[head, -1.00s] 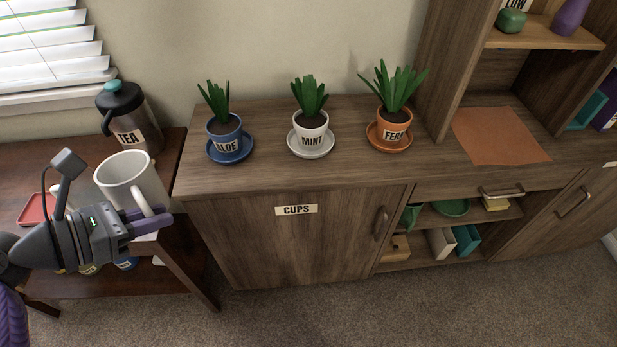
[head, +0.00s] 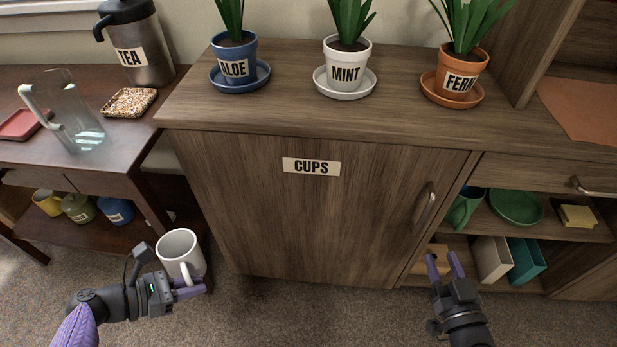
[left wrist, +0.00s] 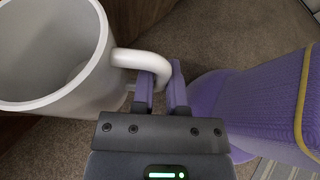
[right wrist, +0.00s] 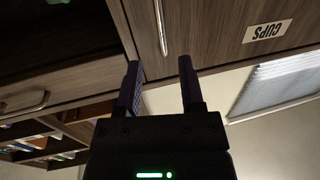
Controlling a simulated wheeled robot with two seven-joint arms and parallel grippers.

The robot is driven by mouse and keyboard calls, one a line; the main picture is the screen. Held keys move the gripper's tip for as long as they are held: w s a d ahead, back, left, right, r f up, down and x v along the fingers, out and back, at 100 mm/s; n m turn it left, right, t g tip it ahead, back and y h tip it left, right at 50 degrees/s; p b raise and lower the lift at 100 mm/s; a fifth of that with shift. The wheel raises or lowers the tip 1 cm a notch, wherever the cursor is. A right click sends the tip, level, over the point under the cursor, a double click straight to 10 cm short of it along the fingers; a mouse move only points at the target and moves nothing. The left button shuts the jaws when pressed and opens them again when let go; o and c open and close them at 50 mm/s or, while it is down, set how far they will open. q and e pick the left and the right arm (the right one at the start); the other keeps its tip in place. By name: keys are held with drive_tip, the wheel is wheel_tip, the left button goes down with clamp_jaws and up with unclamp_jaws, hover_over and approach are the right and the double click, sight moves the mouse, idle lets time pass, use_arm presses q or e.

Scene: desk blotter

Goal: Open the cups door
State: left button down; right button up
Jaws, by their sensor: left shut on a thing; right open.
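The cups door (head: 300,215) is a closed brown wooden cabinet door with a CUPS label (head: 311,167). Its vertical handle (head: 425,207) is near its right edge and shows in the right wrist view too (right wrist: 161,27). My right gripper (head: 444,262) is open and empty, below and slightly right of the handle in the head view, and apart from it. My left gripper (head: 189,288) is shut on the handle of a white mug (head: 180,252), left of the door. The left wrist view shows the mug (left wrist: 60,60) and the fingers (left wrist: 161,85) at its handle.
Aloe (head: 234,58), mint (head: 346,62) and fern (head: 460,75) pots stand on saucers on the cabinet top. Open shelves (head: 535,228) lie right of the door. A side table at left bears a glass pitcher (head: 65,115) and a tea jug (head: 135,45). Carpet (head: 330,310) before the door is clear.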

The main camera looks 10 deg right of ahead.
sight(415, 232)
drive_tip(key=w+b, duration=0.2)
drive_tip(key=w, duration=0.3)
drive_tip(key=w+b, duration=0.2)
drive_tip(key=w, duration=0.3)
drive_tip(key=shift+w+d, duration=0.2)
drive_tip(key=shift+w, duration=0.2)
use_arm(q)
drive_tip(key=f, duration=0.6)
drive_tip(key=shift+s, duration=0.35)
drive_tip(key=shift+r, duration=0.1)
use_arm(e)
clamp_jaws()
